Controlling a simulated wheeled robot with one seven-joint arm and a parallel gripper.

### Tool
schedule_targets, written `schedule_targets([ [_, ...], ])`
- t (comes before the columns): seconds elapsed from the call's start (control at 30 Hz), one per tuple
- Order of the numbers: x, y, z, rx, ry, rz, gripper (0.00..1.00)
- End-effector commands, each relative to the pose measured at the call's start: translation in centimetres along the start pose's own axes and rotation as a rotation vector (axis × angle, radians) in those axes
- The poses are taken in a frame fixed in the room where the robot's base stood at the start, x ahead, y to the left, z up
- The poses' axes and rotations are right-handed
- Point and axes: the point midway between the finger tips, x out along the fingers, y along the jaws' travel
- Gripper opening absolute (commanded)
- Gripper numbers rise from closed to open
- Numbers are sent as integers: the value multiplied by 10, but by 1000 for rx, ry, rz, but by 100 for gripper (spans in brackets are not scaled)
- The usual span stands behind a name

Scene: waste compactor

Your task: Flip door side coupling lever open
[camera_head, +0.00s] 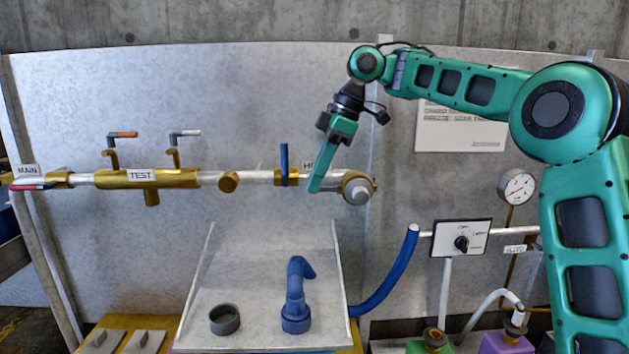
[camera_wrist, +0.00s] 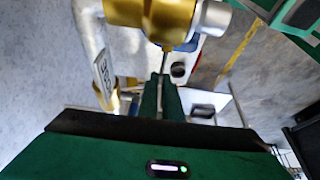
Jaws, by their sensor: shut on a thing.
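The gold and grey coupling (camera_head: 357,190) sits at the right end of the horizontal pipe. In the wrist view its gold body (camera_wrist: 150,14) fills the top middle. A thin grey lever (camera_wrist: 165,60) runs down from it between my green fingers. My gripper (camera_head: 316,187) is just left of the coupling in the head view, pointing down. In the wrist view my gripper (camera_wrist: 160,95) is shut on the lever. In the head view the fingers and coupling hide the lever.
A blue-handled valve (camera_head: 283,165) stands on the pipe close to the left of my gripper. A tray (camera_head: 255,290) below holds a grey ring (camera_head: 225,319) and a blue elbow (camera_head: 296,295). A switch box (camera_head: 462,238) and gauge (camera_head: 517,187) are at right.

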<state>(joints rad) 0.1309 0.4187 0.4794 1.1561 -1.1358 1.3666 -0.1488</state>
Motion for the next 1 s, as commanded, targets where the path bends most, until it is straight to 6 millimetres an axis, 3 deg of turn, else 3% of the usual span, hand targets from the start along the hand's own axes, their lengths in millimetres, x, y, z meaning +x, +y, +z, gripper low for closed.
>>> schedule_targets([
  [0.37, -1, 2, 4, 2, -6, 2, 0],
  [0.43, -1, 2, 4, 2, -6, 2, 13],
  [1.0, -10, 1, 1, -3, -3, -3, 13],
])
